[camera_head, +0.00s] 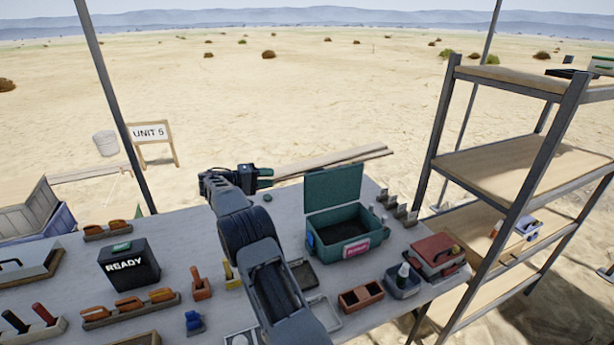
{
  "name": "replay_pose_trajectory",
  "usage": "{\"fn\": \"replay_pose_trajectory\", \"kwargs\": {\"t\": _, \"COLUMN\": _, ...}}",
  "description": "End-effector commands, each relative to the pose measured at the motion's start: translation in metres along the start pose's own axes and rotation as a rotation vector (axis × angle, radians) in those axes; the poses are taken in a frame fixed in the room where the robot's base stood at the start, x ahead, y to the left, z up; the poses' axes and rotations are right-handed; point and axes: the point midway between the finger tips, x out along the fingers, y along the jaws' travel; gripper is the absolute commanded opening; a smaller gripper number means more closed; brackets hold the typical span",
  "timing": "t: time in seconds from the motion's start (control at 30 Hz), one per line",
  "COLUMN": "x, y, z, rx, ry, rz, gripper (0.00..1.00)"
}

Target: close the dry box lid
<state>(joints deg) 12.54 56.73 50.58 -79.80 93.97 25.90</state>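The dry box appears to be the green box (324,249) with a pink label on its front, right of the middle of the table. Its green lid (333,187) stands upright at the back edge, so the box is open. Its inside looks dark. My gripper (270,178) is left of the raised lid, above the table's far edge and apart from the lid. Its two fingers point right with a gap between them, and nothing shows in the gap.
A small green object (267,197) lies on the table (185,240) below my gripper. Several small holders (398,211) stand right of the box, with a red case (437,253) nearer. A black READY box (130,266) stands left. A metal shelf (500,160) rises at right.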

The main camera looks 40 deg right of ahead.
Motion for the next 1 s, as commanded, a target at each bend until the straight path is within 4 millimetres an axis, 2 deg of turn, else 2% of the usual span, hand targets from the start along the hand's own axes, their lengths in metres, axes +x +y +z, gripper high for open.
{"fn": "replay_pose_trajectory", "kwargs": {"t": 0.1, "x": 0.009, "y": -0.013, "z": -0.006, "rx": 0.034, "ry": -0.015, "rz": 0.087, "gripper": 0.36}}
{"fn": "replay_pose_trajectory", "kwargs": {"t": 0.37, "x": 0.028, "y": -0.016, "z": -0.009, "rx": 0.067, "ry": -0.023, "rz": 0.160, "gripper": 0.36}}
{"fn": "replay_pose_trajectory", "kwargs": {"t": 0.8, "x": 0.107, "y": -0.003, "z": -0.006, "rx": 0.065, "ry": -0.024, "rz": 0.160, "gripper": 0.36}}
{"fn": "replay_pose_trajectory", "kwargs": {"t": 1.0, "x": 0.134, "y": 0.001, "z": -0.006, "rx": 0.065, "ry": -0.022, "rz": 0.158, "gripper": 0.36}}
